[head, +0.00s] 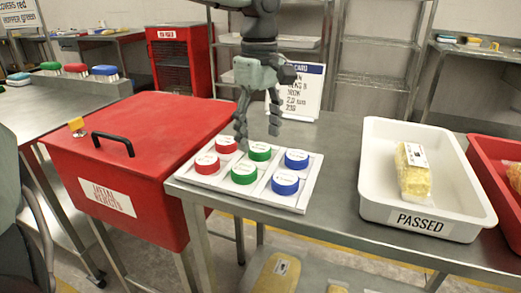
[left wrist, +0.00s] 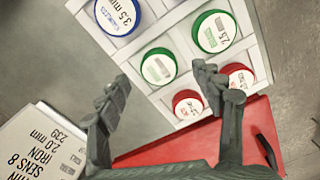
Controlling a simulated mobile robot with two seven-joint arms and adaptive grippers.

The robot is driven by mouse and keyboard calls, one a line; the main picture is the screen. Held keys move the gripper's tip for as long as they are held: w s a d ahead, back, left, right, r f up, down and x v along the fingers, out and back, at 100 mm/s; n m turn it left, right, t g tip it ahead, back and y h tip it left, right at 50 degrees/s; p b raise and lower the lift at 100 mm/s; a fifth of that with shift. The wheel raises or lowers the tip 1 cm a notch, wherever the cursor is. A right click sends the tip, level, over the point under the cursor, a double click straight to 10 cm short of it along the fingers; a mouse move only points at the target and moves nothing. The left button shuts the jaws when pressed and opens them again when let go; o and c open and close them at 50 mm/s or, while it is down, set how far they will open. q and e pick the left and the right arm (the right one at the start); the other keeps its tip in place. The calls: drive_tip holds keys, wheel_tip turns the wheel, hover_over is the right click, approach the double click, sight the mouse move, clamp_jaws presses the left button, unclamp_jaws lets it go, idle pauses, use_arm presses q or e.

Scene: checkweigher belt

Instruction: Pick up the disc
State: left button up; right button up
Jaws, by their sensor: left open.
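A white tray (head: 225,188) on the steel table holds two red discs, two green discs and two blue discs in separate compartments. My left gripper (head: 257,138) points down above its back row, open and empty. The back green disc (head: 260,151) is below the fingertips; in the left wrist view this green disc (left wrist: 158,66) shows between the fingers, apart from them. The back red disc (head: 226,144) and back blue disc (head: 297,159) are on either side of it. The front row has a red disc (head: 207,163), a green disc (head: 244,172) and a blue disc (head: 285,182). My right gripper is out of view.
A printed card (head: 301,92) stands behind the tray. A red metal-rejects box (head: 120,160) with a black handle is at the left. A white PASSED bin (head: 376,180) with a yellow pack (head: 413,172) and a red bin (head: 482,150) stand right. The table is bare between tray and PASSED bin.

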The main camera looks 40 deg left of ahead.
use_arm(q)
wheel_tip(320, 180, down, 2)
drive_tip(key=shift+f, duration=0.15)
drive_tip(key=c, duration=1.2)
drive_tip(key=shift+c, duration=0.2)
drive_tip(key=shift+r, duration=0.2)
